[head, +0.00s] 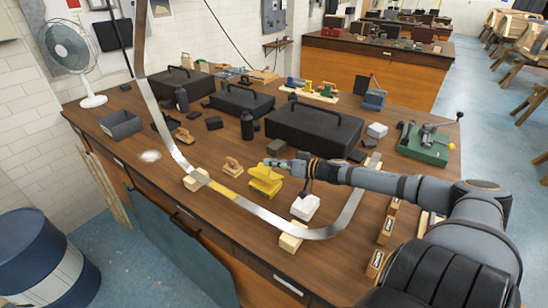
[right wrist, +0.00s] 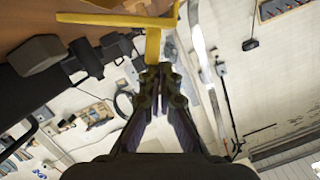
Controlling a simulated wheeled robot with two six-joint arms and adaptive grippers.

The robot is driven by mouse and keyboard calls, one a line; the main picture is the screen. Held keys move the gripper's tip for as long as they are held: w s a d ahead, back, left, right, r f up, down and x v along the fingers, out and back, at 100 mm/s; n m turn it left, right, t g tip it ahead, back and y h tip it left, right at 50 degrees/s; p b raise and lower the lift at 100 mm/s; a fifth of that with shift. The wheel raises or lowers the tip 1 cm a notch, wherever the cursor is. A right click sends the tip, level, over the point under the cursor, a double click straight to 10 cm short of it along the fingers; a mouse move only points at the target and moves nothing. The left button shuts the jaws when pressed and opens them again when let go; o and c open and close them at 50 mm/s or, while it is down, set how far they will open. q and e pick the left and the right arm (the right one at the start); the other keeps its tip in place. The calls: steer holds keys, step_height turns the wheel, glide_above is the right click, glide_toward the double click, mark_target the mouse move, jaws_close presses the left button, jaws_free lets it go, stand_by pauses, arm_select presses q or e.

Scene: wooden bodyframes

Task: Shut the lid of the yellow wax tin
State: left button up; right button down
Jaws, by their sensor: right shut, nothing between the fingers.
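The yellow wax tin (head: 265,187) stands on the workbench, near the middle of the head view. Its upper yellow part, which looks like the lid, sits raised above the lower part. My right gripper (head: 272,163) reaches in from the right, at the top of the tin. In the right wrist view the gripper (right wrist: 158,72) is shut and empty, its tips close to a yellow piece (right wrist: 153,45) of the tin. I cannot tell whether they touch. My left gripper is not in view.
A bent metal band (head: 262,213) curves around the tin, resting on wooden blocks. A white block (head: 305,207) stands to the tin's right, and a small wooden plane (head: 232,166) to its left. A large black case (head: 314,129) stands behind.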

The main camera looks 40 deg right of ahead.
mark_target(268, 177)
steer(key=shift+s+a+f+n, duration=0.15)
steer(key=shift+a+f+n, duration=0.25)
steer(key=shift+a, duration=0.1)
steer(key=shift+s+a+f, duration=0.1)
steer(key=shift+a+f, duration=0.2)
steer(key=shift+f, duration=0.05)
steer(key=shift+s+a+f+b, duration=0.1)
steer(key=shift+a+f+b, duration=0.2)
steer(key=shift+a, duration=0.1)
